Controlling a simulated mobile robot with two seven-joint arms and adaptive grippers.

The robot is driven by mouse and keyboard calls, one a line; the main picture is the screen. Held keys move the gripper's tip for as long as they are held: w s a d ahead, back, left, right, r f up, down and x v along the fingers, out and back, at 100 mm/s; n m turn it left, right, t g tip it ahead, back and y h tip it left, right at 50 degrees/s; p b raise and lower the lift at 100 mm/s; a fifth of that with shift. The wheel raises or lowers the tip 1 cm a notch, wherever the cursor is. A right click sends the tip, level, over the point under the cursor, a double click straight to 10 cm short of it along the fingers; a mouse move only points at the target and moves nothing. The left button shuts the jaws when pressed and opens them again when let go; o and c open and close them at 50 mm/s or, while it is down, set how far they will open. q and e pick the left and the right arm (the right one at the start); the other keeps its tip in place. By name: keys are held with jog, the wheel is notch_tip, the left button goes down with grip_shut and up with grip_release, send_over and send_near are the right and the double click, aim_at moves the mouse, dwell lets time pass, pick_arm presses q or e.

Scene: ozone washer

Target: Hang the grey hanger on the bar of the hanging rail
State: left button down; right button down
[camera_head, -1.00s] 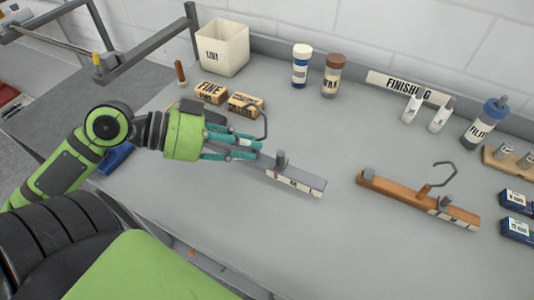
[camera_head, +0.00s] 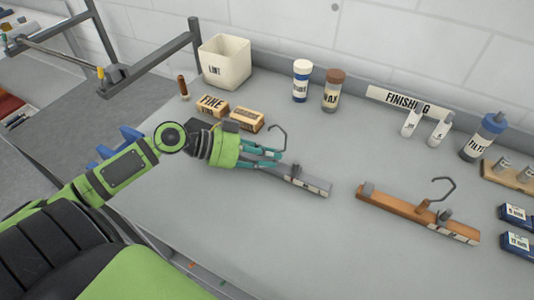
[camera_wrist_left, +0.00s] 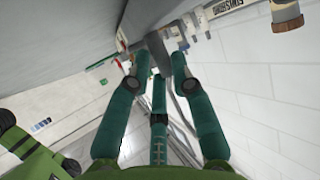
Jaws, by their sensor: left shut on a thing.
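The grey hanger (camera_head: 308,184) is a grey bar with a pale label and a dark wire hook (camera_head: 284,132), in the middle of the head view. My left gripper (camera_head: 280,158) has its teal fingers shut on the hanger near its hook; its free end points right. I cannot tell the gap between hanger and table. In the left wrist view a grey part of the hanger (camera_wrist_left: 160,52) sits between the fingertips. The hanging rail (camera_head: 150,55) is a dark frame at upper left, with its bar (camera_head: 60,57) far left of the gripper. My right gripper is out of view.
A wooden hanger (camera_head: 400,204) with a hook lies to the right. A white bin (camera_head: 226,62), two labelled blocks (camera_head: 247,119) and two jars (camera_head: 333,91) stand behind the gripper. The table (camera_head: 270,235) is clear in front.

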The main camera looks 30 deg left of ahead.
pick_arm(q)
jog(key=shift+f, duration=0.15)
jog(key=shift+f, duration=0.1)
jog(key=c, duration=1.5)
grip_release()
jog(key=shift+f, duration=0.1)
jog(key=o, duration=0.4)
jog(key=shift+r, duration=0.2)
jog(key=shift+s+a+b, duration=0.3)
jog(key=shift+a, duration=0.05)
jog(key=shift+b+v, duration=1.15)
jog(key=shift+v, duration=4.45)
